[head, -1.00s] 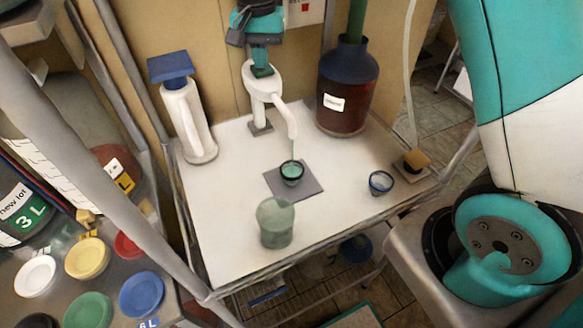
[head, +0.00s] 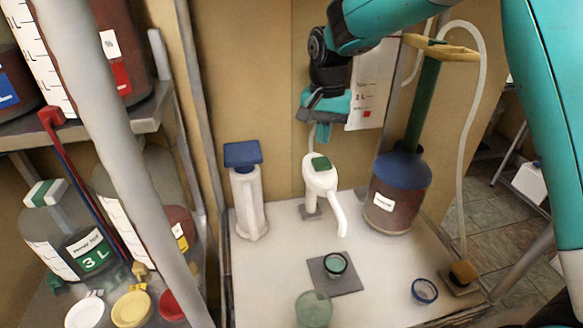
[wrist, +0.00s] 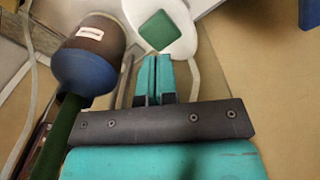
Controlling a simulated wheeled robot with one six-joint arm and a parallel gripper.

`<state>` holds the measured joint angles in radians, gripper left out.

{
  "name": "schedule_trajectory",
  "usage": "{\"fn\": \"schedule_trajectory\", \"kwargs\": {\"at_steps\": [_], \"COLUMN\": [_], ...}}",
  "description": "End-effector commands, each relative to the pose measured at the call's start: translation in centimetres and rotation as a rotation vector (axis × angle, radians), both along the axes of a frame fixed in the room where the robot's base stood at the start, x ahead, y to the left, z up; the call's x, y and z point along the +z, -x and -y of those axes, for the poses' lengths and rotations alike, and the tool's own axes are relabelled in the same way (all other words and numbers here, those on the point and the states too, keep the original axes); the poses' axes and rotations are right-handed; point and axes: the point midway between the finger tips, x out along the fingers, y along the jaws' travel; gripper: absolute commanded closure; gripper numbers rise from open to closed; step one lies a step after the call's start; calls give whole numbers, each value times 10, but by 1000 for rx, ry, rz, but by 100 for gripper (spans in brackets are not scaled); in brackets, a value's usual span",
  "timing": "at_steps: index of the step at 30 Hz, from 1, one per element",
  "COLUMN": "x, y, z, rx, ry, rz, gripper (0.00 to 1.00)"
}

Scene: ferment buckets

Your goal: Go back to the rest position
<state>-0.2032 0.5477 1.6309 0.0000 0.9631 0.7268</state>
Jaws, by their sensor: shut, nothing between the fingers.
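My gripper (head: 326,103) hangs from my teal arm near the back wall, above the white dispenser with a green top (head: 320,175). In the wrist view my gripper's teal fingers (wrist: 154,62) are together with nothing between them. The same dispenser's green patch (wrist: 160,30) shows just beyond the fingertips; I cannot tell the exact gap. A small dark-rimmed cup (head: 335,264) stands on a grey square pad (head: 336,285) below the spout.
A white, blue-topped bottle (head: 247,195) stands left. A greenish translucent cup (head: 314,309) and a blue-rimmed cup (head: 424,291) stand at the table's front. Shelves with jars (head: 70,240) fill the left.

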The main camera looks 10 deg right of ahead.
Motion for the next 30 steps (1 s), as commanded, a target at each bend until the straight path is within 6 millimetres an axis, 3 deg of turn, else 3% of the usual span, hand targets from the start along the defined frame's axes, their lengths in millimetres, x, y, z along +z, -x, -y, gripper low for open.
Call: {"fn": "schedule_trajectory", "kwargs": {"at_steps": [4,7,11,15,18,21,24,30], "x": [3,10,16,11,3,-5,-9,-9], "y": [12,44,115,200,250,286,304,310], "z": [-3,-10,-23,-35,-40,-44,-47,-47], "rx": [52,189,467,766,935,1051,1113,1133], "ry": [-14,-49,-125,-212,-262,-299,-319,-326], "rz": [7,23,62,118,158,189,205,209], "gripper": [100,100,100,100,100,100,100,100]}}
